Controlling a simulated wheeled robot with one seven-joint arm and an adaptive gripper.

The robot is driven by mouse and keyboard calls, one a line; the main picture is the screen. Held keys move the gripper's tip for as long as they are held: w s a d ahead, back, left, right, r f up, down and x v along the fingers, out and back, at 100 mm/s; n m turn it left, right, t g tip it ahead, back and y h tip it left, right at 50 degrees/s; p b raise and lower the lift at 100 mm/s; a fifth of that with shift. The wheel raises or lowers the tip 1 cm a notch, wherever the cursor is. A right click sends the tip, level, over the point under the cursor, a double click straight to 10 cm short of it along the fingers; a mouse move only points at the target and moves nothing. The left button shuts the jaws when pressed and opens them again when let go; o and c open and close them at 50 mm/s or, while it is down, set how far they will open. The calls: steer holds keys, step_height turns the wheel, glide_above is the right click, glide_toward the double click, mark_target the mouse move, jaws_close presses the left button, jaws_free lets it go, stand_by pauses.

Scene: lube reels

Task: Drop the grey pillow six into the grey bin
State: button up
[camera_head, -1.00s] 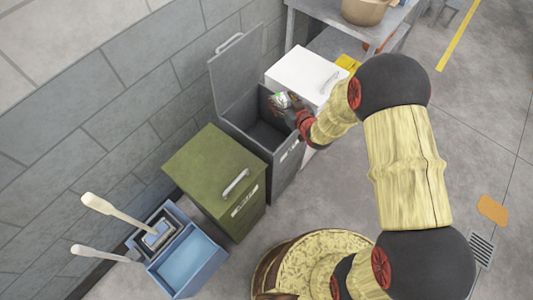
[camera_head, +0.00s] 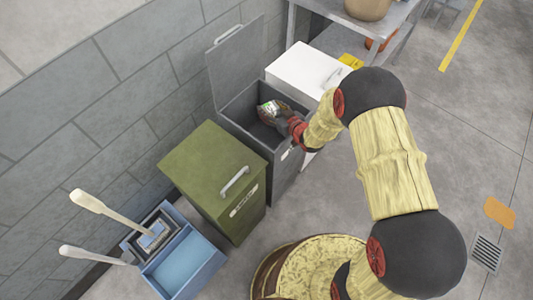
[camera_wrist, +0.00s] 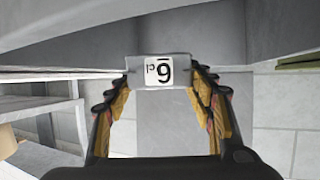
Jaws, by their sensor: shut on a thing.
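The grey bin (camera_head: 276,160) stands against the wall with its grey lid (camera_head: 236,62) raised. My gripper (camera_head: 271,110) reaches in from the right and is over the bin's open mouth. The bin floor is mostly hidden.
A closed green bin (camera_head: 213,172) stands left of the grey bin, and a closed white bin (camera_head: 305,70) right of it. A blue mop bucket (camera_head: 180,265) with two pale handles is at the lower left. A metal table (camera_head: 335,12) stands behind.

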steer(key=o, duration=1.3)
steer(key=shift+c, duration=0.2)
steer(key=v, duration=1.2)
steer(key=shift+w+f, duration=0.1)
steer(key=shift+f, duration=0.05)
